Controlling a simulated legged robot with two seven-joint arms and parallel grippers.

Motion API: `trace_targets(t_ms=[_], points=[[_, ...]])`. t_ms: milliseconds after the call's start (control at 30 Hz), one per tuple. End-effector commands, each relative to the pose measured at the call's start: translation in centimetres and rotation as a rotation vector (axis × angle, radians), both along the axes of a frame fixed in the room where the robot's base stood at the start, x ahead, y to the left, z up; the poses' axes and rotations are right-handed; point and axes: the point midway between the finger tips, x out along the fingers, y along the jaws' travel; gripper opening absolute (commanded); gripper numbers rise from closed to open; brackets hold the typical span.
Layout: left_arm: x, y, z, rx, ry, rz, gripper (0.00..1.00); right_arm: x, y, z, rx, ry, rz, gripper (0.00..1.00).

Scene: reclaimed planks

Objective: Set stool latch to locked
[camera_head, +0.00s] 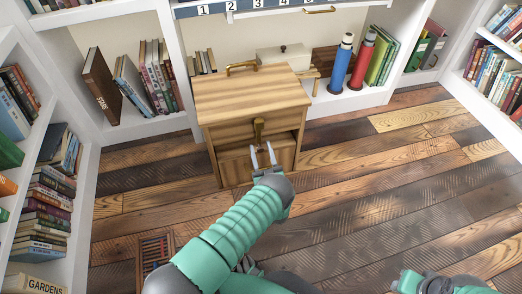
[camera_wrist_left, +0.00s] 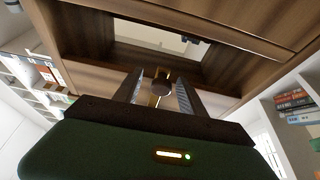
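Part of my right arm shows at the bottom right of the head view, with no fingers visible.
White bookshelves surround the stool on the back and sides. A blue bottle (camera_head: 341,64) and a red bottle (camera_head: 362,60) stand on the back shelf. A floor vent (camera_head: 155,255) lies at lower left. The plank floor (camera_head: 390,165) right of the stool is clear.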

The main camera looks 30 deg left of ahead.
Motion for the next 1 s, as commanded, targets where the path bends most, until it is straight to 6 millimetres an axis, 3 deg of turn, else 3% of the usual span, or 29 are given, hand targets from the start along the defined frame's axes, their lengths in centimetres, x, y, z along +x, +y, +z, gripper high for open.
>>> trace_targets(t_ms=[200, 333, 800, 1000], points=[[-0.1, -0.1, 0.0, 0.002, -0.001, 0.001, 0.48, 0.0, 0.0, 0.0, 0.000, 0.000, 0.000, 0.34], [-0.9, -1.1, -0.6, 0.000, 0.001, 0.000, 0.48, 0.0, 0.0, 0.2, 0.000, 0.000, 0.000, 0.34], [-8.5, -10.3, -5.4, 0.003, 0.002, -0.006, 0.48, 0.0, 0.0, 0.5, 0.000, 0.000, 0.000, 0.34], [-10.0, -11.8, -6.5, 0.002, 0.000, -0.001, 0.48, 0.0, 0.0, 0.4, 0.000, 0.000, 0.000, 0.34]])
